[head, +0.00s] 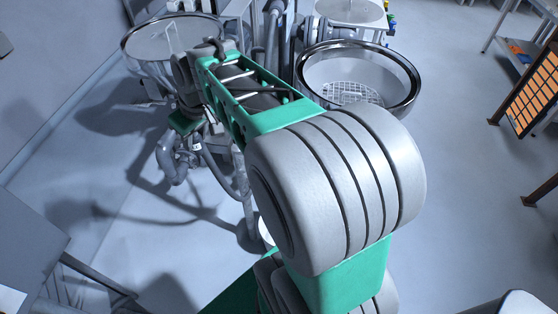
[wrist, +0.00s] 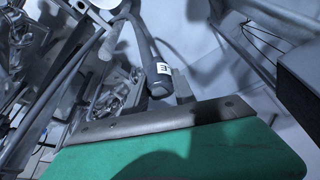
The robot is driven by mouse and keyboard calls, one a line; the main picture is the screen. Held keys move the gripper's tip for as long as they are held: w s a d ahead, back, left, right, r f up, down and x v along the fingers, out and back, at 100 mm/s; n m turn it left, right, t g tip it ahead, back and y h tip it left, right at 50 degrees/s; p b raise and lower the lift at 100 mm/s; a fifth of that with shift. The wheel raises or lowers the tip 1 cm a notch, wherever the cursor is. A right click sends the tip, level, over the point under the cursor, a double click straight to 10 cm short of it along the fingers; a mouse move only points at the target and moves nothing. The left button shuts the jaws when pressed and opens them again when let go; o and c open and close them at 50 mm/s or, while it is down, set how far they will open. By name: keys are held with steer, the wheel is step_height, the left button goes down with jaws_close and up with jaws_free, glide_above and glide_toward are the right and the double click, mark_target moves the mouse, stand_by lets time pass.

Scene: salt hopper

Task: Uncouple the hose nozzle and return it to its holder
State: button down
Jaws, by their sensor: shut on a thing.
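My gripper (wrist: 168,98) is seen in part in the wrist view, beyond the green plate and dark bar of my wrist. It is shut, and a dark grey tube end with a white label, which looks like the hose nozzle (wrist: 158,76), is at the jaws. The fingertips and their exact contact are mostly hidden. In the head view my arm reaches to the upper left, and my gripper's green part (head: 186,122) is below the wrist. A grey hose (head: 212,168) curves down there. I cannot make out the nozzle's holder or whether the nozzle is still coupled.
A round steel-rimmed hopper with a grid (head: 408,97) stands right of my forearm. Another round glassy vessel (head: 135,50) stands at the upper left, close to my wrist. Pipes and frame legs crowd below the wrist. Open floor (head: 470,190) lies to the right.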

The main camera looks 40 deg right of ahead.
steer(key=s+d+f+n+y+b, duration=0.1)
steer(key=d+f+b, duration=0.4)
steer(key=d+f, duration=0.7)
steer(key=s+d+f+n+b, duration=0.2)
steer(key=d+f+n+b, duration=0.2)
steer(key=d+f, duration=0.9)
step_height(320, 180, down, 2)
steer(key=shift+d+g+y+b, duration=0.25)
steer(key=shift+g+y+b, duration=0.15)
steer(key=shift+r, duration=0.1)
step_height(320, 180, down, 6)
steer(key=b, duration=0.4)
steer(key=shift+r+b, duration=0.1)
steer(key=shift+b, duration=0.2)
steer(key=shift+f+b, duration=1.65)
steer(key=shift+f, duration=0.15)
steer(key=c, duration=0.9)
jaws_free()
steer(key=shift+c, duration=0.2)
steer(key=shift+o, duration=0.2)
